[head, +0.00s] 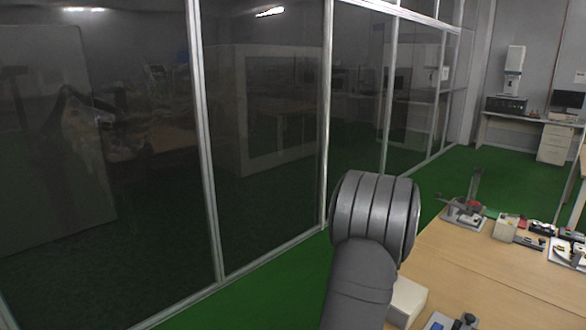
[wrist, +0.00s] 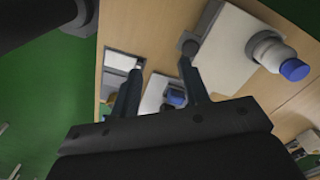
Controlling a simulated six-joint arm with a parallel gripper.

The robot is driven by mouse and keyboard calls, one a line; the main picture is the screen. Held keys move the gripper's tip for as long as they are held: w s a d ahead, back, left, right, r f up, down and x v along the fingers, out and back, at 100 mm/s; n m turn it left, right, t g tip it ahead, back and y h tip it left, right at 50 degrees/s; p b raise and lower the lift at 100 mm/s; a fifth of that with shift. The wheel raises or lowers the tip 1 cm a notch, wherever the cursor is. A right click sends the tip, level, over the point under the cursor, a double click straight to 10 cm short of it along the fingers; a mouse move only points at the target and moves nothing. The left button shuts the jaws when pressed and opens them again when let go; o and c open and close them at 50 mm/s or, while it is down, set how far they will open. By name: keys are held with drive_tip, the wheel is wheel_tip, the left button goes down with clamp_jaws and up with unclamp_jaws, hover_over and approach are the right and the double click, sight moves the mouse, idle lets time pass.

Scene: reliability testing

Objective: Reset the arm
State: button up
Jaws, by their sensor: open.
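My gripper (wrist: 157,72) shows in the wrist view, its two dark fingers apart with nothing held between them. Beyond the fingers lies a light wooden table (wrist: 145,25) with devices on it. My grey arm link rises at the lower middle of the head view, and the gripper itself is not in that view.
A white device with a blue cap (wrist: 293,70) stands on the table, right of the fingers. In the head view, a small test stand (head: 467,205) and several devices sit on the wooden table (head: 470,262). A glass partition (head: 262,140) runs along the left. Green floor is open between.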

drive_tip(key=shift+w+d+r+m, duration=0.1)
drive_tip(key=shift+w+d+m, duration=0.1)
drive_tip(key=shift+m, duration=0.4)
drive_tip(key=o, duration=1.3)
drive_tip(key=shift+d, duration=0.1)
drive_tip(key=s+d+r+m, duration=0.2)
drive_tip(key=d, duration=0.7)
drive_tip(key=s+d+r+m, duration=0.2)
drive_tip(key=d, duration=0.6)
drive_tip(key=s+d+r+m, duration=0.2)
drive_tip(key=d, duration=0.7)
drive_tip(key=f, duration=0.9)
drive_tip(key=shift+s+d+f, duration=0.1)
drive_tip(key=shift+s+f, duration=0.15)
drive_tip(key=shift+f, duration=0.1)
